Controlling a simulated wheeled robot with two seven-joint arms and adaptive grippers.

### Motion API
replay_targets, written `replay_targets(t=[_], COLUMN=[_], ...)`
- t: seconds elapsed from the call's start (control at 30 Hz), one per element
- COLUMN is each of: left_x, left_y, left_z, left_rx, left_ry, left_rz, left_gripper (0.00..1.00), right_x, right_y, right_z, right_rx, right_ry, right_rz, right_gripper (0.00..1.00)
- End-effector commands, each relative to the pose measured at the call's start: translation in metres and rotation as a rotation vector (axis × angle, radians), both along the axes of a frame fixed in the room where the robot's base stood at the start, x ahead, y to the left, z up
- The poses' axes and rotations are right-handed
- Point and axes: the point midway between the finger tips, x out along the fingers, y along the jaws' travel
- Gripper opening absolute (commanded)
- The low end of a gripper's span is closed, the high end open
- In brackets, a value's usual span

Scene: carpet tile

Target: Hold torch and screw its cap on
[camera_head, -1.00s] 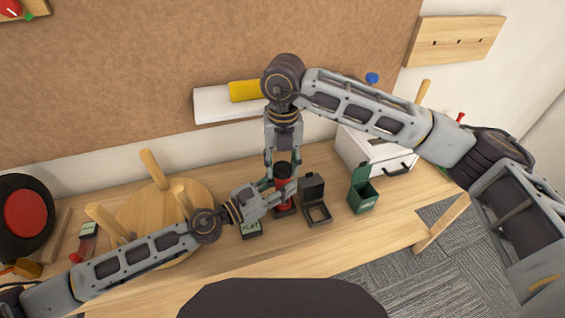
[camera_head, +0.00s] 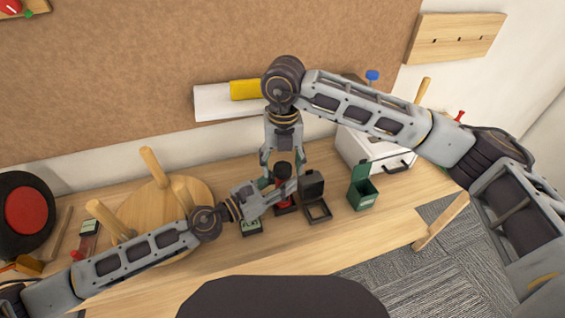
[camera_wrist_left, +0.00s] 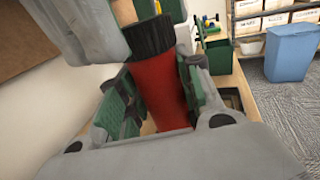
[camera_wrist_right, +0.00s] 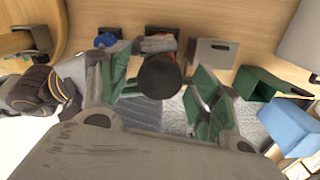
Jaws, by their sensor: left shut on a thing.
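The torch (camera_head: 282,190) is red and stands upright above the bench, with a black cap (camera_head: 283,170) at its top end. In the left wrist view the red body (camera_wrist_left: 160,90) is between my left fingers and the black cap (camera_wrist_left: 150,36) sits at its top. My left gripper (camera_head: 281,194) is shut on the torch body. My right gripper (camera_head: 283,160) points down from above, fingers spread on either side of the cap. In the right wrist view the cap's round dark end (camera_wrist_right: 160,76) shows between the green finger pads, with gaps beside it. The seam under the cap is not clear.
An open black box (camera_head: 317,210) and an open green bin (camera_head: 362,195) stand right of the torch. A small dark tray with a label (camera_head: 251,227) is to the left. A round wooden piece with pegs (camera_head: 150,205) lies further left. A white drawer unit (camera_head: 368,146) stands behind.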

Motion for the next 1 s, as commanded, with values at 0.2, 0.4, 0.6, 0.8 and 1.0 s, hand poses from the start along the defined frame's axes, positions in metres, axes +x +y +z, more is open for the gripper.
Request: replay_targets(t=[0.2, 0.4, 0.6, 0.8, 1.0], left_x=[0.000, 0.000, 0.000, 0.000, 0.000], left_y=[0.000, 0.000, 0.000, 0.000, 0.000], left_z=[0.001, 0.001, 0.001, 0.000, 0.000], left_rx=[-0.001, -0.001, -0.001, -0.001, -0.001], left_ry=[-0.002, -0.002, -0.002, -0.001, -0.001], left_rz=[0.000, 0.000, 0.001, 0.001, 0.000], left_gripper=[0.00, 0.00, 0.00, 0.00, 0.00], right_x=[-0.001, -0.001, 0.000, 0.000, -0.001], right_y=[-0.002, -0.002, -0.001, -0.001, -0.001], right_z=[-0.007, -0.001, 0.019, 0.037, 0.043], right_rx=[-0.008, -0.008, -0.004, -0.003, -0.003], right_ry=[0.013, 0.012, 0.007, 0.005, 0.005], right_rz=[-0.004, -0.004, -0.004, -0.002, -0.001], right_gripper=[0.65, 0.65, 0.65, 0.65, 0.65])
